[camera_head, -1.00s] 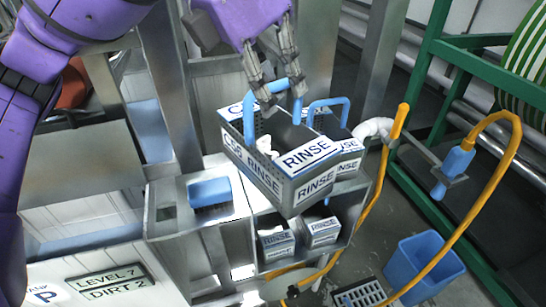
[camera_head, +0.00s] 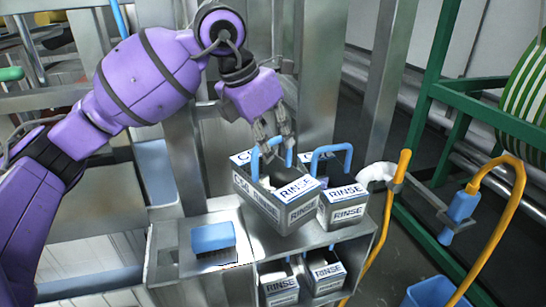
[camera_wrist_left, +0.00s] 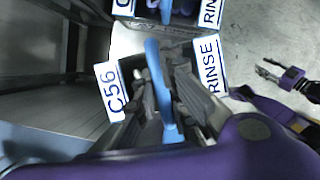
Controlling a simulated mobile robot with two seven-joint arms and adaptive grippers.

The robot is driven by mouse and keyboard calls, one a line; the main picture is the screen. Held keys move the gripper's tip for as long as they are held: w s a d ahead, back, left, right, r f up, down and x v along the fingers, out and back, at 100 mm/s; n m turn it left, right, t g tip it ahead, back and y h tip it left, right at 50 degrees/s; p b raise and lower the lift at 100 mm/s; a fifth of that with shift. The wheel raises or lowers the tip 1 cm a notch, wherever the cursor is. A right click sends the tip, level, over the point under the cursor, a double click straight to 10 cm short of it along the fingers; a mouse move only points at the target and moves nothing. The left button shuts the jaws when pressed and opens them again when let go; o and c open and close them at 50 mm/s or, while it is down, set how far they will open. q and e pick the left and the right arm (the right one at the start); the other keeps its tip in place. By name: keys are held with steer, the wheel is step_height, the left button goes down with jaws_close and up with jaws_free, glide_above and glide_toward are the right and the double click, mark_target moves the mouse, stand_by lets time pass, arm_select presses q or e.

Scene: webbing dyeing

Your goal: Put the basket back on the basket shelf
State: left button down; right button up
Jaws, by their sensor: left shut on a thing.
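The basket (camera_head: 268,207) is a grey metal box with white labels reading RINSE and a code, and a blue handle. It hangs a little tilted over the shelf unit (camera_head: 358,240), in front of and left of a second RINSE basket (camera_head: 345,208). My left gripper (camera_head: 276,147) is shut on its handle from above. Whether the basket's underside touches the shelf cannot be told. In the left wrist view the blue handle (camera_wrist_left: 160,90) runs between my left fingers. My right gripper (camera_wrist_left: 268,70) shows small at the right there; its jaws are too small to judge.
A blue brush (camera_head: 213,238) lies on the metal top left of the basket. More RINSE baskets (camera_head: 325,272) stand on the lower shelf. A yellow hose (camera_head: 385,220), a green frame (camera_head: 415,130) and a blue bucket (camera_head: 432,293) are to the right.

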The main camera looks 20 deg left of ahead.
arm_select(q)
steer(key=shift+w+a+f, duration=0.1)
steer(key=shift+w+f, duration=0.2)
steer(key=shift+w+a+f, duration=0.1)
steer(key=shift+w+f, duration=0.1)
steer(key=shift+f, duration=1.6)
steer(key=shift+f, duration=0.2)
steer(key=c, duration=1.8)
jaws_free()
steer(key=shift+r, duration=0.1)
steer(key=v, duration=1.2)
